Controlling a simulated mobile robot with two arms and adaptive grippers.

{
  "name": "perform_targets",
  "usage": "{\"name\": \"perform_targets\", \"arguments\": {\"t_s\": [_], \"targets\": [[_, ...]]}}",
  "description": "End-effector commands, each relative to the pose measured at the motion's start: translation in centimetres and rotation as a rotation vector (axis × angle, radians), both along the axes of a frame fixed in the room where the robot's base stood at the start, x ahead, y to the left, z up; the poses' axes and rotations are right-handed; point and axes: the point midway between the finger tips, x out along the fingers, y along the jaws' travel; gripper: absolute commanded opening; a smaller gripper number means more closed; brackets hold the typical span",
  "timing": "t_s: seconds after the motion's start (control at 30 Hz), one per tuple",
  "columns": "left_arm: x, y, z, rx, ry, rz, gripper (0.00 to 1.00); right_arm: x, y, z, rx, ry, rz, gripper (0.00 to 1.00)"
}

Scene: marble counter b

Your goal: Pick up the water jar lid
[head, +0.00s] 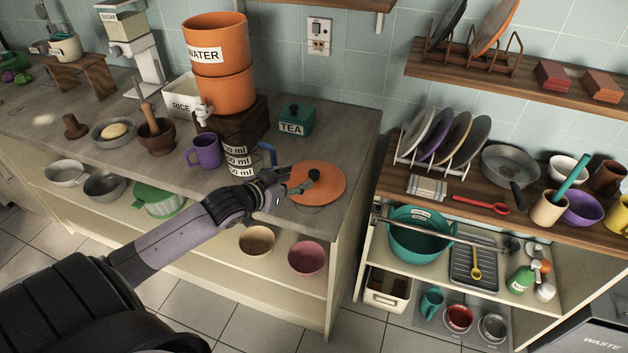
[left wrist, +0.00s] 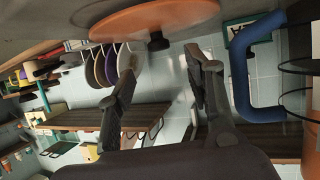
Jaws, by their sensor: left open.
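The water jar lid (head: 325,190), an orange disc with a black knob (head: 314,174), lies flat on the counter near its right end. My left gripper (head: 299,180) is at the lid's left side, its fingers pointing at the knob. In the left wrist view the lid (left wrist: 175,20) shows at the top, with its knob just beyond the gap between my spread fingers (left wrist: 160,57). My left gripper is open and empty. The orange water jar (head: 236,92) stands on a dark wooden block at the back, its top uncovered. My right gripper is out of view.
A teal tea box (head: 296,120) is behind the lid. The counter's right edge is close; a dish rack (head: 440,165) stands beyond a gap.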

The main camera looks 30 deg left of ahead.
Motion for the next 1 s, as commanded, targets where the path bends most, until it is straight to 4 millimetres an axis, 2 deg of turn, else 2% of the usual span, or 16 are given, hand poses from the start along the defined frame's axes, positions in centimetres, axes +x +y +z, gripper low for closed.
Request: {"name": "perform_targets", "arguments": {"t_s": [0.1,0.37,0.7,1.0], "targets": [[1.4,0.0,-0.4,0.0,-0.002,0.0,0.47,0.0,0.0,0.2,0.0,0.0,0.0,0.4],[2.8,-0.1,-1.0,-0.001,-0.002,0.0,0.47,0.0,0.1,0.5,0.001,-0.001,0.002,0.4],[6.6,-0.4,-2.7,-0.001,-0.002,0.0,0.47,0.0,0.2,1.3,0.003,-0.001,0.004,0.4],[6.9,-0.5,-2.9,0.001,0.0,-0.001,0.47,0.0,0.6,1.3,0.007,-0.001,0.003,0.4]]}}
